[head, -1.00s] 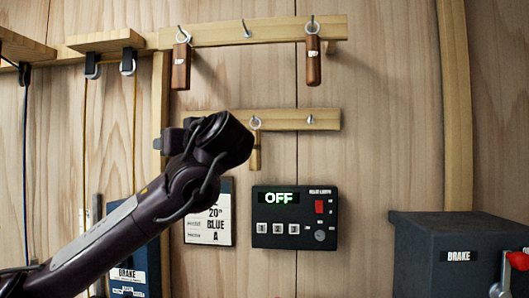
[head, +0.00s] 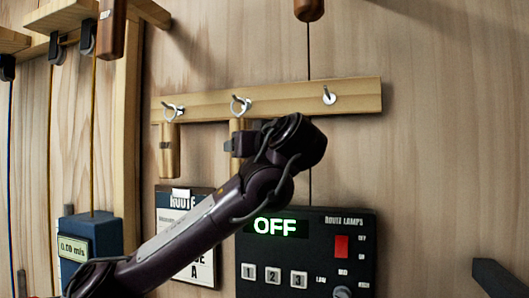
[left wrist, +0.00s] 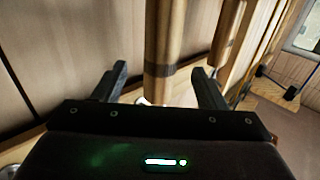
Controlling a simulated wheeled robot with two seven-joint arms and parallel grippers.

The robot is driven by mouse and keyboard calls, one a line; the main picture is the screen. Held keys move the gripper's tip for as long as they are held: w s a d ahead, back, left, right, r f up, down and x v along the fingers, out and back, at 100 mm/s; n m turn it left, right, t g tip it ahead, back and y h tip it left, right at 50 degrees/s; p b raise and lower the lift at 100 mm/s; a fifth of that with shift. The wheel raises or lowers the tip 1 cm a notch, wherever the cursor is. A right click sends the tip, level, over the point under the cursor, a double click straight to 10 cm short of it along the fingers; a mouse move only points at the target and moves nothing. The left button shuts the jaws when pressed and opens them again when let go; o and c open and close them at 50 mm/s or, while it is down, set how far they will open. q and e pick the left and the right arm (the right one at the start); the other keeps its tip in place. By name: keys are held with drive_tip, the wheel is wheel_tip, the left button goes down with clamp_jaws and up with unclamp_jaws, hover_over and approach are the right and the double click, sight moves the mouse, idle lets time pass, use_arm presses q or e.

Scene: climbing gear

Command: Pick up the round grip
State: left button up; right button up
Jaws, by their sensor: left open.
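Two light wooden grips hang from hooks on the lower rail (head: 350,97): one at the left (head: 169,147) and one in the middle (head: 238,126). My left gripper (head: 234,146) is open at the middle one; its dark jaw overlaps this grip in the head view. In the left wrist view, a light cylinder with a dark band (left wrist: 163,35) stands between the open fingers (left wrist: 160,85), with no clear contact. Another light grip (left wrist: 228,30) is behind the right finger. Which grip is the round one is not certain. My right gripper is not in view.
A dark grip with a rounded end (head: 309,9) and a flatter-ended dark grip (head: 111,32) hang above. The hook at the right end of the rail (head: 329,96) is empty. A lamp box (head: 322,250) reading OFF and a route sign (head: 203,270) are below.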

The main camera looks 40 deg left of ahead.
use_arm(q)
drive_tip(key=a+p, duration=0.1)
drive_tip(key=w+a+r+p, duration=0.1)
drive_tip(key=a, duration=0.1)
drive_tip(key=a+p, duration=0.1)
drive_tip(key=p, duration=0.1)
drive_tip(key=shift+w+a+r, duration=0.15)
drive_tip(key=shift+w+r, duration=0.15)
drive_tip(key=shift+w, duration=0.05)
drive_tip(key=p+x, duration=0.2)
drive_tip(key=x, duration=0.1)
drive_tip(key=shift+w+f, duration=0.15)
drive_tip(key=shift+w, duration=0.05)
drive_tip(key=shift+f, duration=0.1)
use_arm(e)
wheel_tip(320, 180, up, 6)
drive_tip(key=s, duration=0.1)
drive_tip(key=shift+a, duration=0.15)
use_arm(q)
drive_tip(key=c, duration=1.2)
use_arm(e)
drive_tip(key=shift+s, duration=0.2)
